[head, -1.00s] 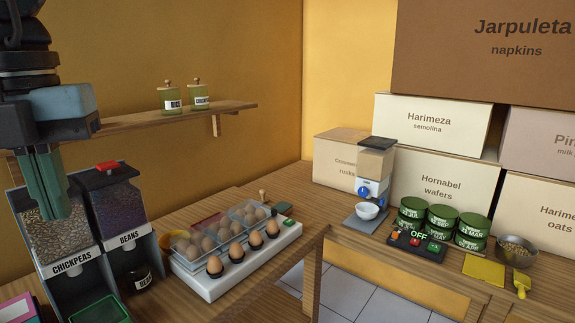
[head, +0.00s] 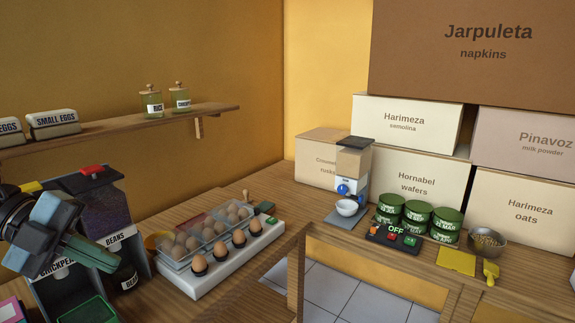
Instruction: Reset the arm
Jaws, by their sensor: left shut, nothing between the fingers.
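My left gripper (head: 95,252) is at the lower left of the head view, in front of the chickpea and bean dispensers. Its green fingers are together with nothing between them, pointing right and slightly down. The arm behind it covers most of the chickpeas bin (head: 52,268) and part of its label. The beans bin (head: 100,210) with a red lid knob stands just right of the arm. My right gripper is not in view.
An egg tray (head: 200,283) with eggs and clear boxes sits right of the dispensers. A wall shelf (head: 120,130) holds jars and egg cartons. Green tins (head: 417,216), a grain dispenser (head: 351,170), a metal bowl (head: 487,242) and stacked boxes (head: 415,185) stand further right.

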